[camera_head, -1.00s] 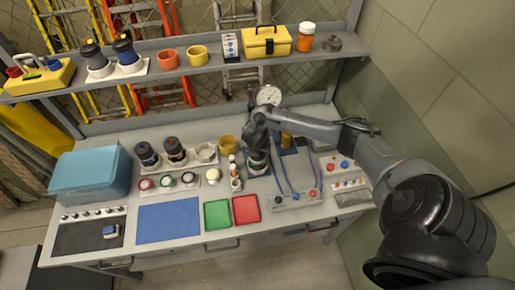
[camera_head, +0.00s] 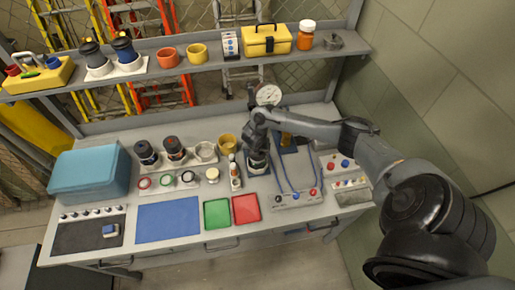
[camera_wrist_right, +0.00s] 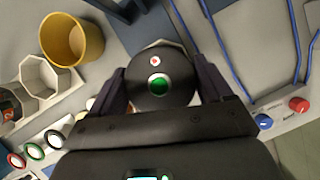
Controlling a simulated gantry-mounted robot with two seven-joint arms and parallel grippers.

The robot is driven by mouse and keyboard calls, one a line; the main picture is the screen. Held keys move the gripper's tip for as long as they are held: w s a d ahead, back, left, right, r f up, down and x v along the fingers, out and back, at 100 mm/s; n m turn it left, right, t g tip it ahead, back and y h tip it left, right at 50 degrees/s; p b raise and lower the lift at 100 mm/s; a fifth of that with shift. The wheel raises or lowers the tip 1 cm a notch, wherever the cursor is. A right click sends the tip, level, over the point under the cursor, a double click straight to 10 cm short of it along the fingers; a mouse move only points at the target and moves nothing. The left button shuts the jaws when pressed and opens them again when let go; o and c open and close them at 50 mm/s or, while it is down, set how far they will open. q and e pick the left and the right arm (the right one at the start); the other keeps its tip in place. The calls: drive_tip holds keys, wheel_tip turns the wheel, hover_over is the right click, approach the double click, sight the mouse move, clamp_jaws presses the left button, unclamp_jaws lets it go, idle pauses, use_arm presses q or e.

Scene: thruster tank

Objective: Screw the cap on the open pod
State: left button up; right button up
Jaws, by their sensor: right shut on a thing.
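My right gripper (camera_wrist_right: 158,92) points down, its two fingers shut on the sides of a black round cap (camera_wrist_right: 158,70) with a green centre and a small red mark. In the head view my right gripper (camera_head: 258,145) is over a dark, upright pod (camera_head: 257,168) at the middle right of the bench. The gripper hides much of the pod, and I cannot tell how closely cap and pod fit. Two dark pods, one (camera_head: 147,155) and another (camera_head: 175,151), stand in holders to the left. My left gripper is not in view.
An empty pale octagonal holder (camera_head: 206,151) and a yellow cup (camera_head: 227,144) stand left of the gripper. A small bottle (camera_head: 235,175) is close by. Blue cables (camera_head: 285,175) run to a panel at right. Red (camera_head: 246,208) and green (camera_head: 217,213) trays lie in front.

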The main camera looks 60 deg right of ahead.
drive_tip(key=shift+f, duration=0.2)
drive_tip(key=o, duration=1)
drive_tip(key=shift+c, duration=0.2)
drive_tip(key=shift+r, duration=0.1)
drive_tip(key=p+v, duration=0.3)
drive_tip(key=v, duration=0.6)
drive_tip(key=shift+r+p, duration=0.35)
drive_tip(key=shift+p, duration=0.05)
drive_tip(key=shift+s+a+r+p, duration=0.1)
drive_tip(key=shift+a+r+p, duration=0.3)
drive_tip(key=shift+p, duration=0.1)
